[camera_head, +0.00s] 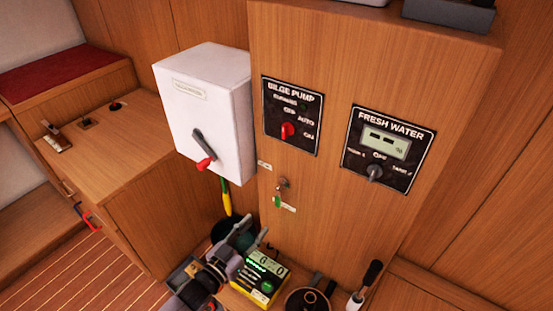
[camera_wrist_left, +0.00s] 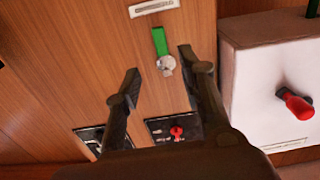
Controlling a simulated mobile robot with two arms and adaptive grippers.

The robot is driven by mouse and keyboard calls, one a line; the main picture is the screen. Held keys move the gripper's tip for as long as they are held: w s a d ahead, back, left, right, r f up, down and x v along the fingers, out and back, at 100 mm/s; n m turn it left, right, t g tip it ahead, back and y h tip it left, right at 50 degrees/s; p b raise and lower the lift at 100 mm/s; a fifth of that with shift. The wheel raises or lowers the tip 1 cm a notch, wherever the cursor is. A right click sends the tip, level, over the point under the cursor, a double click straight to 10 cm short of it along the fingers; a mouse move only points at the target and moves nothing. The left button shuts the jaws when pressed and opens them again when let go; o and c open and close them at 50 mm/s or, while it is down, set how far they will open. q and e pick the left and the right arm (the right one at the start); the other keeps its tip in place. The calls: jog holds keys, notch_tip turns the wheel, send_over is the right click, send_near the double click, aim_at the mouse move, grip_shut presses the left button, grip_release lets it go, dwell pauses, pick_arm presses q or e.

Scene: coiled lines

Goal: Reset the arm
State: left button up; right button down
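My left gripper (camera_head: 254,232) is low in front of the wooden cabinet, beside a yellow meter. In the left wrist view, my left gripper (camera_wrist_left: 158,62) has its two dark fingers spread apart with nothing held between them. Beyond the fingers, a metal key or lock (camera_wrist_left: 166,65) with a green tag (camera_wrist_left: 159,40) shows on the wood panel. In the head view the key (camera_head: 283,184) and green tag (camera_head: 278,202) hang below the bilge pump panel, above my gripper and apart from it. My right gripper does not show.
A white box (camera_head: 205,100) with a red-tipped lever (camera_head: 204,150) juts from the cabinet. The bilge pump panel (camera_head: 291,115) and fresh water panel (camera_head: 388,148) are beside it. A yellow meter (camera_head: 262,277) and a black-handled tool (camera_head: 370,275) stand low in front.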

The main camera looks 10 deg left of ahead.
pick_arm(q)
jog(key=s+a+f+n+g+y, duration=0.1)
jog(key=s+a+f+g+y, duration=0.3)
jog(key=f, duration=0.6)
jog(key=s+f+g+h, duration=0.1)
jog(key=s+f, duration=0.5)
jog(key=f, duration=0.3)
jog(key=s+a+f+n+g+y, duration=0.1)
jog(key=s+a+f+g+y, duration=0.3)
jog(key=f, duration=0.6)
jog(key=s+f+g, duration=0.3)
jog(key=s+f, duration=0.3)
jog(key=s, duration=0.8)
jog(key=s+d+f+g, duration=0.1)
jog(key=s+f+g, duration=0.2)
jog(key=s+f, duration=0.4)
jog(key=s, duration=0.8)
jog(key=shift+s+f+g, duration=0.2)
jog(key=shift+s+g, duration=0.05)
jog(key=shift+g, duration=0.05)
